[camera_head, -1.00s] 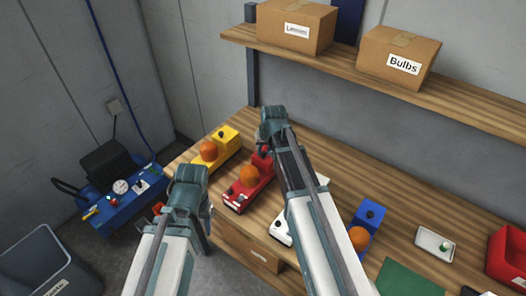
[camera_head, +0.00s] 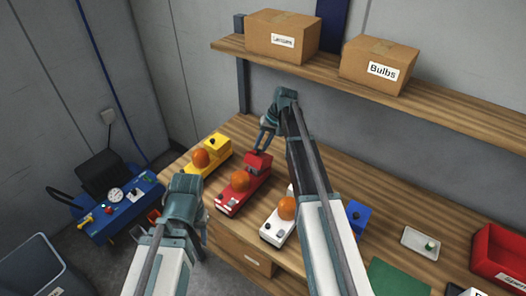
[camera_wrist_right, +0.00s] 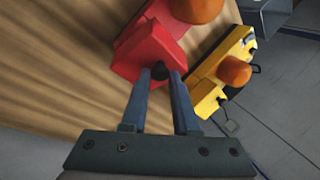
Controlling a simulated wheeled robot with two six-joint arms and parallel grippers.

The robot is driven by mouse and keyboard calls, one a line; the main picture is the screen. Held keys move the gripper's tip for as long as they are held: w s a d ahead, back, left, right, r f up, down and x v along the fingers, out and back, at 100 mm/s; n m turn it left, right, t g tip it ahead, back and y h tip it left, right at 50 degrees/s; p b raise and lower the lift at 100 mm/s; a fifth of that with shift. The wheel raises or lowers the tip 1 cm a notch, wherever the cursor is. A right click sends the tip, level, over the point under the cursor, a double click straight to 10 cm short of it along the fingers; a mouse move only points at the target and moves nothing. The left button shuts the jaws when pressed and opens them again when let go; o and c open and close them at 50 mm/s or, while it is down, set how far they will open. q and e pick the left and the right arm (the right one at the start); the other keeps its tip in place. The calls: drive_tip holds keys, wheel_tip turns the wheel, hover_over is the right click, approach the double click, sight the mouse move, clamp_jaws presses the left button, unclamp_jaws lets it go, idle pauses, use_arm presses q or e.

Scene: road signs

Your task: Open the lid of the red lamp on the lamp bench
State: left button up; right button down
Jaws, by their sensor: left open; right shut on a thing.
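The red lamp (camera_head: 230,199) stands on the wooden lamp bench (camera_head: 330,262), with an orange dome (camera_head: 240,181) on top and a red block-like lid part (camera_head: 258,162) at its far end. My right gripper (camera_head: 262,144) reaches down over that far end. In the right wrist view, its fingers are shut on a small black knob (camera_wrist_right: 159,71) at the edge of the red part (camera_wrist_right: 150,52). I cannot tell how far the lid is raised. My left gripper (camera_head: 198,228) is open and empty, low in front of the bench; its fingertips are partly hidden.
A yellow lamp (camera_head: 215,148) stands just left of the red one. A white lamp (camera_head: 272,231) and a blue lamp (camera_head: 355,215) stand to the right, partly behind my right arm. A shelf with cardboard boxes (camera_head: 378,72) hangs above. A red bin (camera_head: 500,255) is far right.

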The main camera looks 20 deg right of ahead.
drive_tip(key=shift+w+d+r, duration=0.1)
drive_tip(key=shift+w+d, duration=0.25)
drive_tip(key=shift+d, duration=0.05)
drive_tip(key=shift+w+d, duration=0.65)
drive_tip(key=shift+d, duration=0.25)
drive_tip(key=w+d+f+b, duration=0.5)
drive_tip(key=d, duration=0.1)
drive_tip(key=shift+d, duration=0.25)
drive_tip(key=c, duration=0.7)
unclamp_jaws()
drive_tip(key=shift+o, duration=0.2)
drive_tip(key=shift+r, duration=0.1)
